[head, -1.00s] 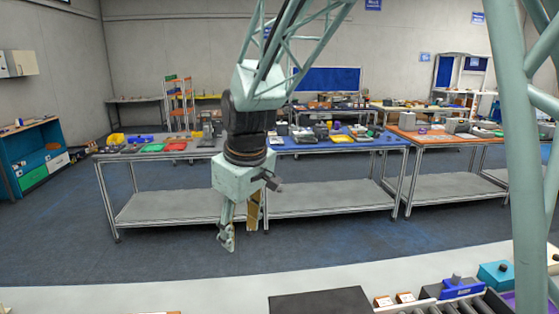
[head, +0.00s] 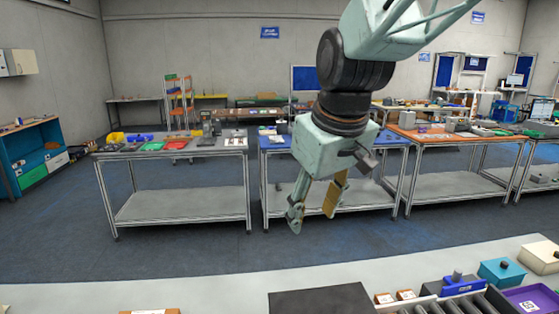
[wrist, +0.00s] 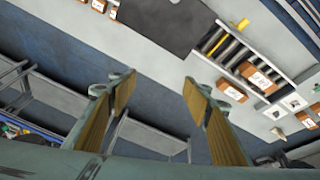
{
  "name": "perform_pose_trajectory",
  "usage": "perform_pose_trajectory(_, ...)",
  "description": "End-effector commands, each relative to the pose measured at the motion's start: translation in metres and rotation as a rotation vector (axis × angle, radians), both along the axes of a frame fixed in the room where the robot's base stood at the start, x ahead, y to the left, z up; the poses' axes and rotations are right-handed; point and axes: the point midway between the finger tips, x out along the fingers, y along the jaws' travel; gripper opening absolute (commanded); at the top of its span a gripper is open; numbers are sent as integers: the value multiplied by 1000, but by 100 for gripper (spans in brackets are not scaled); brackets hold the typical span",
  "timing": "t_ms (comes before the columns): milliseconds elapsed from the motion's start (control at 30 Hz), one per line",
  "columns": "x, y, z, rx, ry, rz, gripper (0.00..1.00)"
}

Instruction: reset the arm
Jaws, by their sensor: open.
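My gripper (head: 314,209) hangs from my arm in the upper middle of the head view, in front of the blue-topped bench. Its two fingers are spread apart with nothing between them.
The near light-grey table (head: 215,290) carries a dark mat (head: 320,300), a roller conveyor (head: 455,303), a blue device (head: 462,286), a teal box (head: 502,271) and small brown boxes. Benches (head: 180,147) with parts stand behind. Blue floor (head: 180,250) lies open between.

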Motion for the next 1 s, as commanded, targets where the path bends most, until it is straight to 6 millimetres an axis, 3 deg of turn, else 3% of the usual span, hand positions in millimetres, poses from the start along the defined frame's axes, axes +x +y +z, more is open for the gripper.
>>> perform_pose_trajectory(500,-90,-59,19,29,9,-161,45)
perform_pose_trajectory(1000,-180,-102,19,56,18,-315,45)
